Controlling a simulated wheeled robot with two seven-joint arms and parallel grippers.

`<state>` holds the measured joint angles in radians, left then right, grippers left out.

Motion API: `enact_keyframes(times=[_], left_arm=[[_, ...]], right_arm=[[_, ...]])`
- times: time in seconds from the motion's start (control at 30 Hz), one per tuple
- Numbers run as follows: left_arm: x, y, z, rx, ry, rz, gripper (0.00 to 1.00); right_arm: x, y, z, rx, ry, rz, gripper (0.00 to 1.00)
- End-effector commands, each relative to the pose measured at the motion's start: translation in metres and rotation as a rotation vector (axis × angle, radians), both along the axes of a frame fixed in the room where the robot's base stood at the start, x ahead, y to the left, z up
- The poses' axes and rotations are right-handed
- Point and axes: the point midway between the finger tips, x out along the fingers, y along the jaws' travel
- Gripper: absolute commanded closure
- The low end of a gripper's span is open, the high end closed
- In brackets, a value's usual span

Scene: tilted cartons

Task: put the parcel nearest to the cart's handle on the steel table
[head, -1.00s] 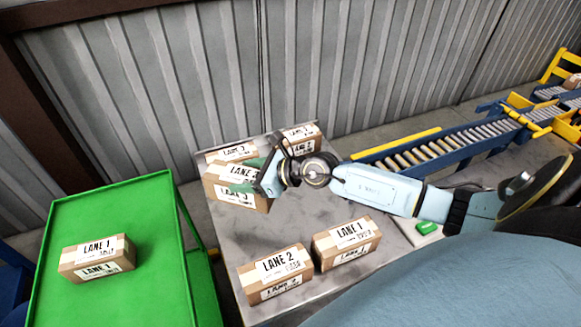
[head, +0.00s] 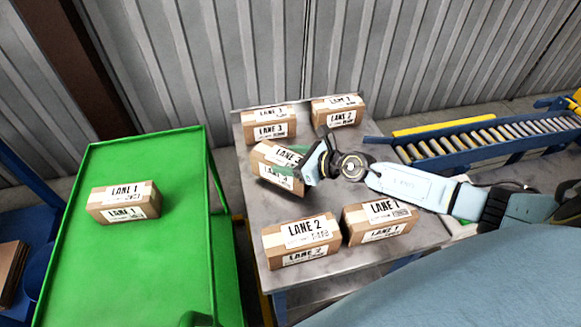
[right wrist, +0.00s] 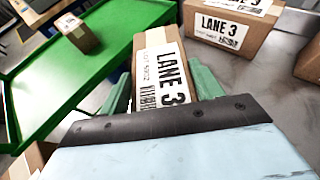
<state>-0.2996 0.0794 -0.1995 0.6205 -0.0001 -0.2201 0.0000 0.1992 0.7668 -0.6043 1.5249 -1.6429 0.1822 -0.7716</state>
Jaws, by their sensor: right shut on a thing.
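My right gripper (head: 284,176) is shut on a Lane 3 parcel (head: 272,158), a brown carton with white labels. It holds the parcel tilted at the left part of the steel table (head: 350,180); I cannot tell whether the parcel touches the table. In the right wrist view the same parcel (right wrist: 163,65) sits between the green fingers (right wrist: 162,90). The green cart (head: 165,250) stands left of the table with one Lane 1 parcel (head: 124,202) on it. I cannot clearly make out the cart's handle. My left gripper is out of view.
On the table, a Lane 3 parcel (head: 268,122) and a Lane 2 parcel (head: 338,110) stand at the back. A Lane 2 parcel (head: 301,242) and a Lane 1 parcel (head: 381,220) stand at the front. A roller conveyor (head: 470,140) lies right. Bare tabletop shows around the middle.

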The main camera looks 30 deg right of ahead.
Motion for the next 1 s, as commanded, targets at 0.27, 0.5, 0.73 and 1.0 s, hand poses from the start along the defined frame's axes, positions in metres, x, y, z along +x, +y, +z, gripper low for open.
enact_keyframes(times=[0.27,0.5,0.73,1.0], left_arm=[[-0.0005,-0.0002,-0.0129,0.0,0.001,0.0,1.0],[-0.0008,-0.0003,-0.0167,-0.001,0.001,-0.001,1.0],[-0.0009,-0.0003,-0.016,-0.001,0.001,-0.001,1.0],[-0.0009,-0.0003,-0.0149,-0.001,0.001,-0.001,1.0]], right_arm=[[0.0007,-0.0005,-0.014,0.001,-0.003,-0.001,0.68],[0.0007,-0.0004,-0.0181,0.001,-0.003,-0.001,0.68],[-0.0001,-0.0003,-0.0187,-0.001,0.001,0.0,0.13],[-0.0002,-0.0002,-0.0177,-0.001,0.001,0.0,0.13]])
